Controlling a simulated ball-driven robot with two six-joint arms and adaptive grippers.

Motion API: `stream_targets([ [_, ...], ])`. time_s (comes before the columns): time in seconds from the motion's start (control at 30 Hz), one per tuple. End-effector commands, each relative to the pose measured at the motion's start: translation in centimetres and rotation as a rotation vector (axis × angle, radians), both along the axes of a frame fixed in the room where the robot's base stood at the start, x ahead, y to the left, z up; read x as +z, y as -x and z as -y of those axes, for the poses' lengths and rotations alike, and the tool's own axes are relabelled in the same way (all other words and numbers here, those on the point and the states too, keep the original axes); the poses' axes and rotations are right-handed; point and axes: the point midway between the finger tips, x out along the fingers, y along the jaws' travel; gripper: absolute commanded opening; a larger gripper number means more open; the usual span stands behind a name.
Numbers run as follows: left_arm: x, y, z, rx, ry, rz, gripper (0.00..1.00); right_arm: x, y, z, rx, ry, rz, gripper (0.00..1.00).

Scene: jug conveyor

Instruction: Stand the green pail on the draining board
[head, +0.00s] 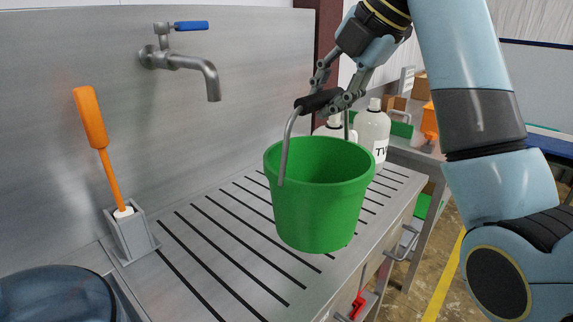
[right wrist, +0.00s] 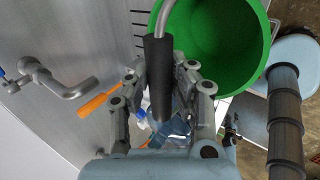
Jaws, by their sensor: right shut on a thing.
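The green pail (head: 318,205) hangs upright by its wire handle over the right part of the grooved draining board (head: 175,262). I cannot tell if its base is clear of the board or just touching. My right gripper (head: 322,99) is above the pail, shut on the black grip of its handle. In the right wrist view the black handle grip (right wrist: 158,75) lies between the fingers, and the green pail (right wrist: 217,40) looks empty inside. My left gripper is in neither view.
White bottles (head: 372,130) stand behind the pail, one lettered and partly hidden. An orange-handled brush (head: 93,122) stands in a grey holder (head: 132,237) at the board's left. A tap (head: 186,62) juts from the steel wall. The board's middle is clear.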

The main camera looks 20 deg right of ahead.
Motion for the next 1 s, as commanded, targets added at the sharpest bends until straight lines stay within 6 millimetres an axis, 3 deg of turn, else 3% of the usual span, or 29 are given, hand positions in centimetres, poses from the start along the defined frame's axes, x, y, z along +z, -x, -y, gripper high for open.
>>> stream_targets([
  [0.03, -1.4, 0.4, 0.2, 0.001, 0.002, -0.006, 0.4, -0.9, -0.7, -0.4, 0.002, -0.003, 0.001, 0.0],
  [0.17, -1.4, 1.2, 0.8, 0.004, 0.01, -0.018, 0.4, -2.0, -2.9, -1.4, 0.001, -0.004, -0.001, 0.0],
  [0.5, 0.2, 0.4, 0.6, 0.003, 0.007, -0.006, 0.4, -5.2, -8.3, -3.6, 0.001, -0.001, 0.001, 0.0],
  [1.0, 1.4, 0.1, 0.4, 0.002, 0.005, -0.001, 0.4, -9.8, -9.0, -3.8, 0.0, -0.001, 0.003, 0.0],
])
